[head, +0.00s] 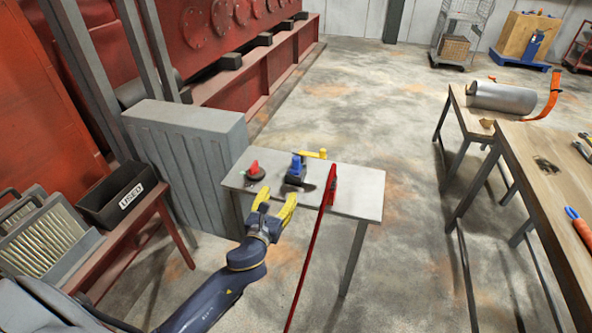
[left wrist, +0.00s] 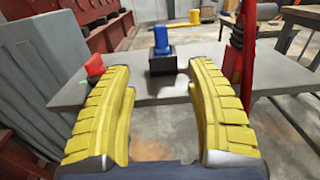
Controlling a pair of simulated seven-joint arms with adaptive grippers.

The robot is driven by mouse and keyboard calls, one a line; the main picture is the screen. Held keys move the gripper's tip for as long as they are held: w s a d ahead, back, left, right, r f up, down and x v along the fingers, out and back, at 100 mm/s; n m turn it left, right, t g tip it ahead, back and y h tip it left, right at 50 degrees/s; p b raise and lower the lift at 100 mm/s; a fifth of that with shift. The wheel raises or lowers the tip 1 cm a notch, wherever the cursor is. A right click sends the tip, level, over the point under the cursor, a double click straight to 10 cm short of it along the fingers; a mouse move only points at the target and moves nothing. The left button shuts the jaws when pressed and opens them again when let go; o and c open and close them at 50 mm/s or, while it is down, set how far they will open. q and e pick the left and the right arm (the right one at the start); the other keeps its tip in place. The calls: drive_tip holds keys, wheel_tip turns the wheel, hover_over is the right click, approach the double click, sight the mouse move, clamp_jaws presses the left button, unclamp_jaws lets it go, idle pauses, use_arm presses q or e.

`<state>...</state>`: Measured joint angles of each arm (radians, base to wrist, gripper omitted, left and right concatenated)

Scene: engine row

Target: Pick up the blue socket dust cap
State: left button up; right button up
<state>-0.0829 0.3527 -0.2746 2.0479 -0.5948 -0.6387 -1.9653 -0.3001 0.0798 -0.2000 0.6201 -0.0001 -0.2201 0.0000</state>
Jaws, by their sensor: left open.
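The blue socket dust cap (head: 296,164) sits upright on a dark block on the small grey table. It also shows in the left wrist view (left wrist: 161,38), on its black base, centred beyond the fingers. My left gripper (head: 276,202) is open and empty at the near edge of the table, short of the cap and apart from it. In the left wrist view its two yellow fingers (left wrist: 160,75) are spread wide, with the cap's base in line with the gap. My right gripper is not in view.
A red knob (head: 254,168) on a dark base is left of the cap. A yellow piece (head: 317,154) is behind it. A tall red tool (head: 329,186) leans at its right. The grey table (head: 362,190) is clear at right. A grey ribbed cabinet (head: 190,140) stands left.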

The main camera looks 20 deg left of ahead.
sight(295, 166)
use_arm(q)
drive_tip(key=w, duration=1.6)
drive_tip(key=shift+a, duration=0.4)
clamp_jaws()
